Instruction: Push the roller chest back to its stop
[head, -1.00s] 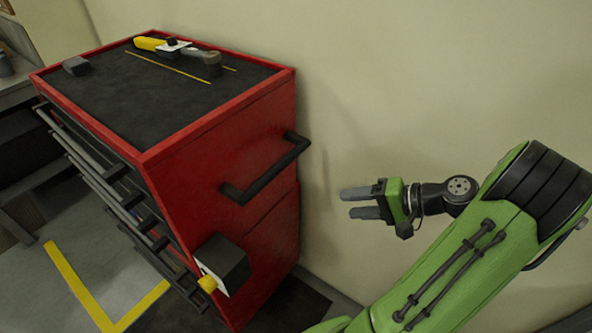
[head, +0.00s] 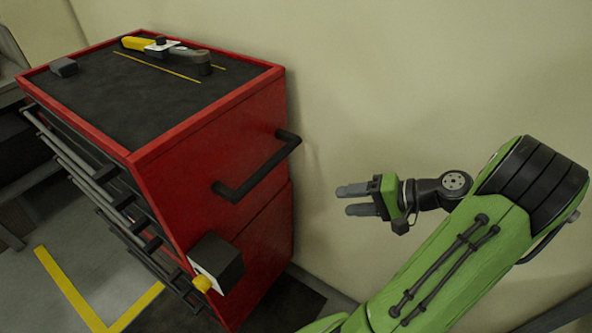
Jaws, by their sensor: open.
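The red roller chest (head: 215,145) stands on the left, with a black top and several drawers on its left face. A black push handle (head: 258,170) sticks out from its right side. A dark box with a white plate and yellow knob (head: 203,284) is fixed low on the chest's near corner. My gripper (head: 347,200) is open and empty, to the right of the handle and apart from it, its fingers pointing left. The chest's stop cannot be made out.
On the chest top lie a yellow-and-grey tool (head: 165,47), a small dark block (head: 63,67) and yellow lines. A yellow floor line (head: 75,295) runs at the lower left. A pale wall (head: 430,80) stands behind the chest and my arm. A bench (head: 20,190) is at the far left.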

